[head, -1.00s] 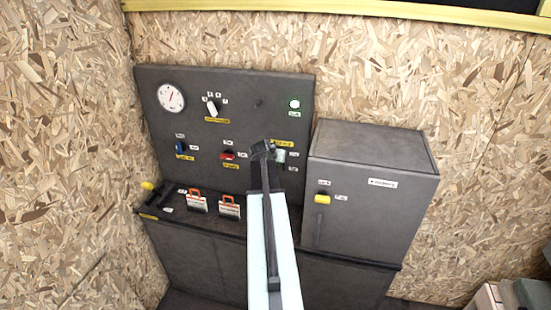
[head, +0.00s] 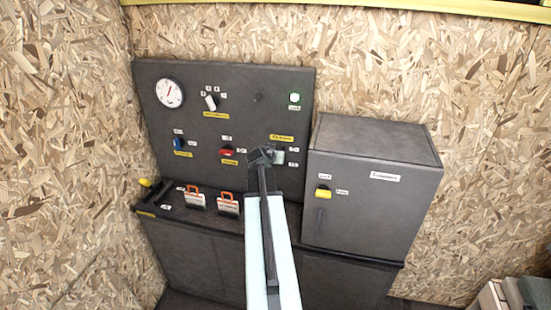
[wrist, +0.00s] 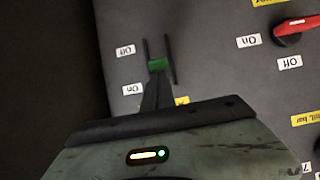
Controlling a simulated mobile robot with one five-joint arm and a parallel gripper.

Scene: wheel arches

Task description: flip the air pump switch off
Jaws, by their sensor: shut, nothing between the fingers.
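The air pump switch (head: 279,157) sits low on the right of the dark panel (head: 230,120), under a yellow label. In the wrist view, turned upside down, its green lever (wrist: 157,63) shows between two dark upright guards. An "Off" label (wrist: 125,51) and an "On" label (wrist: 132,89) stand beside it; the Off label is at the end farther from my gripper. My gripper (head: 260,155) is shut and empty. In the wrist view its dark tip (wrist: 156,88) is right by the lever's On side; I cannot tell whether they touch.
A red switch (head: 227,152) and a blue switch (head: 179,145) are left of my gripper. A grey cabinet (head: 375,200) with a yellow handle juts out at the right. Two orange-handled items (head: 195,200) stand on the ledge below.

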